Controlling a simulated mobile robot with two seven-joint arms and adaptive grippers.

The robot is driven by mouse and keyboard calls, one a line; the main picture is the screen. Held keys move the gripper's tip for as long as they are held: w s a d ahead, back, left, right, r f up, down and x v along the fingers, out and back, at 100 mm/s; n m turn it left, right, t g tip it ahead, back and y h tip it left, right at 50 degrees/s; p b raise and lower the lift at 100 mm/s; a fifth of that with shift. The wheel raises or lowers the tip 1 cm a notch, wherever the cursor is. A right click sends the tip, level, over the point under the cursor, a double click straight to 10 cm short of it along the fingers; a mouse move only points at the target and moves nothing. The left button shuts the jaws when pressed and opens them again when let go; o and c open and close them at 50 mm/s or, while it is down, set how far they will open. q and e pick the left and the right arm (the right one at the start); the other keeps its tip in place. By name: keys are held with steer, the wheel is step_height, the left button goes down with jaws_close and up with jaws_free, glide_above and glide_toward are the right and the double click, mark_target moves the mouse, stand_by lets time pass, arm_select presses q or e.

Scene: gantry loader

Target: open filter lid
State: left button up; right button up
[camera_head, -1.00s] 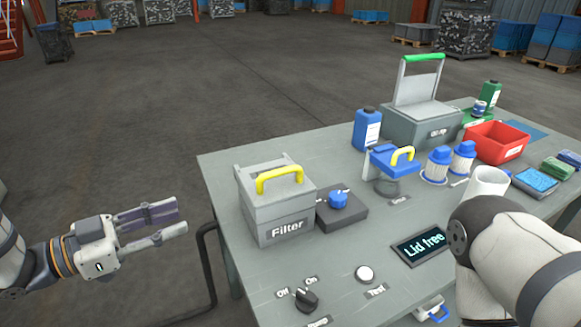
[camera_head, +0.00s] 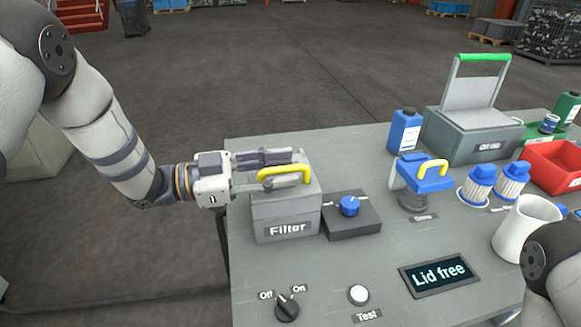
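The grey filter box (camera_head: 285,217), labelled "Filter", stands at the left end of the table. Its closed lid carries a yellow handle (camera_head: 285,173). My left gripper (camera_head: 300,163) reaches in from the left over the lid, with its fingers pointing right and apart. They are level with the handle and overlap it in view; I cannot tell whether they touch it. The fingers hide part of the lid. A screen (camera_head: 440,275) on the table reads "Lid free". My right arm shows at the lower right, with its gripper out of view.
A black block with a blue knob (camera_head: 349,206) stands right of the filter box. In front are an Off/On switch (camera_head: 286,307) and a Test button (camera_head: 358,294). A blue-topped part with a yellow handle (camera_head: 423,178), a blue bottle (camera_head: 404,131) and a white cup (camera_head: 524,229) stand further right.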

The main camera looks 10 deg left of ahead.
arm_select(q)
steer(key=shift+x, duration=1)
jaws_close()
steer(key=shift+w+a, duration=0.1)
